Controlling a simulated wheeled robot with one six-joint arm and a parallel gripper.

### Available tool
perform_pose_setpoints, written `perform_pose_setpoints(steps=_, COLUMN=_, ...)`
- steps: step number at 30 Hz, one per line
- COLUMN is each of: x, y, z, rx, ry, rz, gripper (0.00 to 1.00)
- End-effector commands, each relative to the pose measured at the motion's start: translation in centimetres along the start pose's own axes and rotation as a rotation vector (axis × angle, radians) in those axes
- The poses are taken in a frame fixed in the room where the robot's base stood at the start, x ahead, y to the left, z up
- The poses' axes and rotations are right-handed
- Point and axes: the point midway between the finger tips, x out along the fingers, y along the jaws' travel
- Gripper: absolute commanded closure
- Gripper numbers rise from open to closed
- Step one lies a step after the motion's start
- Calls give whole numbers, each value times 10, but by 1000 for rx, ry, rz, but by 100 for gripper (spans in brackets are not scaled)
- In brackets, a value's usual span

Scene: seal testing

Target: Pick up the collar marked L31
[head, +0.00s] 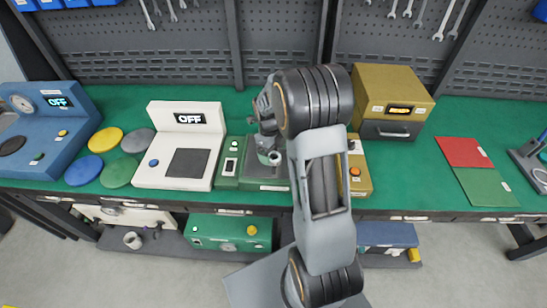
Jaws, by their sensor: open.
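My gripper (263,138) hangs over the green bench, just left of my forearm, pointing down. It is open. A small pale, ring-like part (270,157) shows right at its fingertips, above a grey-topped green fixture (262,178). I cannot tell whether this part sits between the fingers or below them. Another pale ring-shaped part (133,240) lies on the lower shelf at the left. No L31 marking is readable on either part. My arm hides part of the bench right of the gripper.
A white device reading OFF (188,119) and a green switch box (229,163) stand left of the gripper. A yellow box with a button (356,172) is partly behind my arm. A brown oven-like unit (398,87) stands back right. Red and green mats (464,152) lie farther right.

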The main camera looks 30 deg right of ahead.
Motion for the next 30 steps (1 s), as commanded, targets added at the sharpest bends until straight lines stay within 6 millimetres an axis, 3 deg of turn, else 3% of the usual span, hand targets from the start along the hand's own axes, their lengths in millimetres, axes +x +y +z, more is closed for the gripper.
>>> perform_pose_setpoints(steps=6, x=20, y=0, z=0, rx=0, ry=1, rz=1, gripper=12)
perform_pose_setpoints(steps=14, x=22, y=0, z=0, rx=0, ry=-1, rz=0, gripper=12)
perform_pose_setpoints(steps=30, x=21, y=0, z=0, rx=-1, ry=-1, rz=0, gripper=62)
